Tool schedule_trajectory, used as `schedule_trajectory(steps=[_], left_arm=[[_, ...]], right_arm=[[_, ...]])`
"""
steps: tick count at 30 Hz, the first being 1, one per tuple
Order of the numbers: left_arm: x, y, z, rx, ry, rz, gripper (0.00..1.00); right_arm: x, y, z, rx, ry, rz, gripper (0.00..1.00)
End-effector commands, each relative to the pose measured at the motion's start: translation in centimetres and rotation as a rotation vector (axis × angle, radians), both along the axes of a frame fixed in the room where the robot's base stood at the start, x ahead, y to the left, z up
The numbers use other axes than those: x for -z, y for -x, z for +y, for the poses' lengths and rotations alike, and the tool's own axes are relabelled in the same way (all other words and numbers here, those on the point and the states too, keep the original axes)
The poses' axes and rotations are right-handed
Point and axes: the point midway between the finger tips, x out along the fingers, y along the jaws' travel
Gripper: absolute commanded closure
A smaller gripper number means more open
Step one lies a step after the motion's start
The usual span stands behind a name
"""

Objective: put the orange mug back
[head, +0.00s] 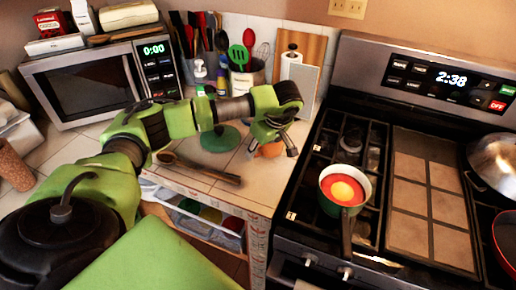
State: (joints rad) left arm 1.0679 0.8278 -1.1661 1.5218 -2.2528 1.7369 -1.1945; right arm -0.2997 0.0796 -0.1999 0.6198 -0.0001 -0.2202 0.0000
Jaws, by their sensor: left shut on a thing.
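The orange mug (269,150) shows low under my left gripper (281,148), over the tiled counter just left of the stove. Only part of the mug shows; the gripper and wrist hide the rest. My left gripper points down and is shut on the mug. I cannot tell whether the mug touches the counter. My right gripper is not in the picture.
A green round lid or disc (221,138) and a wooden-handled utensil (205,170) lie left of the mug. A microwave (85,85) stands at left.

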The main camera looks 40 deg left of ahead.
Motion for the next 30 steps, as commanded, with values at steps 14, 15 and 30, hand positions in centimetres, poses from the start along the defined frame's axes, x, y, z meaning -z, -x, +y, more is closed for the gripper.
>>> schedule_trajectory(steps=[14, 15, 30], left_arm=[[1.4, -0.1, 0.0, -0.003, 0.000, -0.004, 1.00], [1.4, 0.0, 0.0, -0.002, 0.000, -0.003, 0.62], [0.7, -0.1, -0.1, -0.001, 0.000, -0.005, 0.50]], right_arm=[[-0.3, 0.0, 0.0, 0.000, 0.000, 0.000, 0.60], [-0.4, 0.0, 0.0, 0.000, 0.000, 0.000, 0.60], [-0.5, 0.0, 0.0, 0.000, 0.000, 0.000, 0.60]])
